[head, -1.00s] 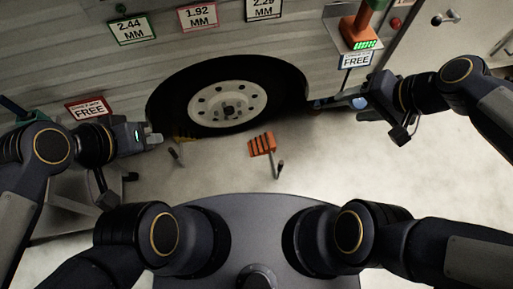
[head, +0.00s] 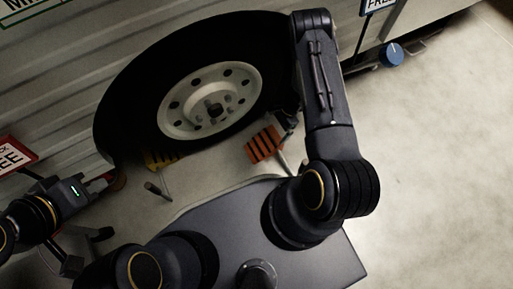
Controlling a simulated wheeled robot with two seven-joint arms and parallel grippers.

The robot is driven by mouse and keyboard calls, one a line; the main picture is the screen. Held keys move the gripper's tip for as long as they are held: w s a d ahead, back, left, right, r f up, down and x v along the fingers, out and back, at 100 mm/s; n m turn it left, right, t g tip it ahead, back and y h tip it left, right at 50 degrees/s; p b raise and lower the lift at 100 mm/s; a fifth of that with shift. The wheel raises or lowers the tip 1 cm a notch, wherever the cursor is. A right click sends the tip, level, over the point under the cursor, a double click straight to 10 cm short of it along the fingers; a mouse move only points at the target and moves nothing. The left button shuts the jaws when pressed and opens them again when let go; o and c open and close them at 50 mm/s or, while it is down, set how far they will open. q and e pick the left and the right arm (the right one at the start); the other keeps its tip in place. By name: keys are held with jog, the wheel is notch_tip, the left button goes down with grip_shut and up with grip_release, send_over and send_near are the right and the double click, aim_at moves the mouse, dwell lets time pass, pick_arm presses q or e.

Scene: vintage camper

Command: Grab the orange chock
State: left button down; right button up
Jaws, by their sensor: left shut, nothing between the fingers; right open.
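The orange chock (head: 264,144), with dark ridges, lies on the floor just right of the wheel's lower edge. Its handle runs down to the right towards my base. My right arm now reaches over the scene, and my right gripper (head: 289,124) is mostly hidden by its own arm. A dark part of it shows close to the right of the chock; I cannot tell whether they touch. My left gripper (head: 107,183) is shut and empty at the left, well apart from the orange chock.
The camper's wheel (head: 212,101) stands right behind the chock. A yellow chock (head: 160,160) with a handle sits under the tyre's lower left. A blue knob-like part (head: 391,54) is at the camper's lower edge. The floor on the right is clear.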

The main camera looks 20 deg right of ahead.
aim_at(267, 140)
jog(key=b+x, duration=0.4)
jog(key=x, duration=0.6)
jog(key=shift+d+f, duration=0.1)
jog(key=shift+d, duration=0.05)
jog(key=shift+c, duration=0.3)
jog(key=c, duration=1.6)
jog(key=shift+r, duration=0.2)
